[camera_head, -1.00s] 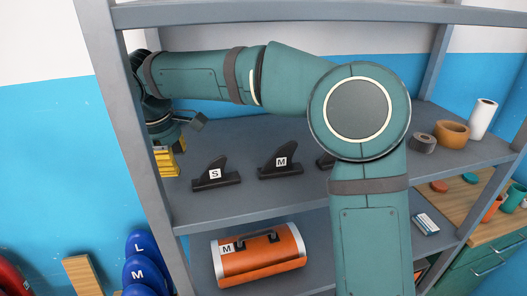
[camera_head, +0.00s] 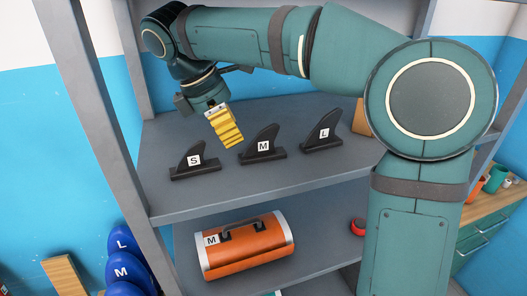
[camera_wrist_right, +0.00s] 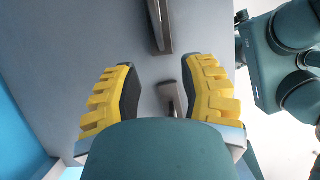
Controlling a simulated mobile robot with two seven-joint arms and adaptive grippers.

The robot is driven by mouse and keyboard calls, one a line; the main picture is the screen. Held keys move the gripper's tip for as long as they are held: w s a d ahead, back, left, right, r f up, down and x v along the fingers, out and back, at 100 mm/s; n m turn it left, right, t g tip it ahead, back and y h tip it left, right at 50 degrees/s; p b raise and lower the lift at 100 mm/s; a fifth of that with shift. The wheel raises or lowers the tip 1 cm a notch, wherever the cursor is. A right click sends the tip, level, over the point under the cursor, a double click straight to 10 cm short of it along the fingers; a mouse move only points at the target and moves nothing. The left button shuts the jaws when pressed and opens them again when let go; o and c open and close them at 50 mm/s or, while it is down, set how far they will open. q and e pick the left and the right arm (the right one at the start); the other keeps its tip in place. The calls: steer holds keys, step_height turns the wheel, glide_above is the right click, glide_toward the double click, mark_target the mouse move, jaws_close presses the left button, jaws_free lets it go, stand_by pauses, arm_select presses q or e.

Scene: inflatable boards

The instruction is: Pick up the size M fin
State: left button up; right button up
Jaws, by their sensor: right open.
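The size M fin (camera_head: 262,143), black with a white M label, stands upright on the upper shelf between the S fin (camera_head: 194,160) and the L fin (camera_head: 322,133). My right gripper (camera_head: 228,130), with yellow fingers, is above the shelf, between the S and M fins in the picture and close to the M fin's left side. In the right wrist view its fingers (camera_wrist_right: 160,82) are spread apart and empty. A dark fin (camera_wrist_right: 172,98) shows between them and another (camera_wrist_right: 161,26) lies beyond; their labels cannot be read there. My left gripper is out of view.
The grey shelf (camera_head: 230,188) has free room in front of the fins. A post (camera_head: 105,130) stands at its left. An orange case (camera_head: 247,250) marked M sits on the lower shelf. My right arm hides the shelf's right part.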

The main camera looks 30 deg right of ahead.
mark_target(258, 134)
steer(key=d, duration=0.2)
steer(key=s+d, duration=0.1)
steer(key=d, duration=0.1)
steer(key=shift+s+d, duration=0.2)
steer(key=shift+d, duration=0.05)
steer(key=shift+b+x, duration=0.75)
steer(key=shift+x, duration=1.75)
jaws_close()
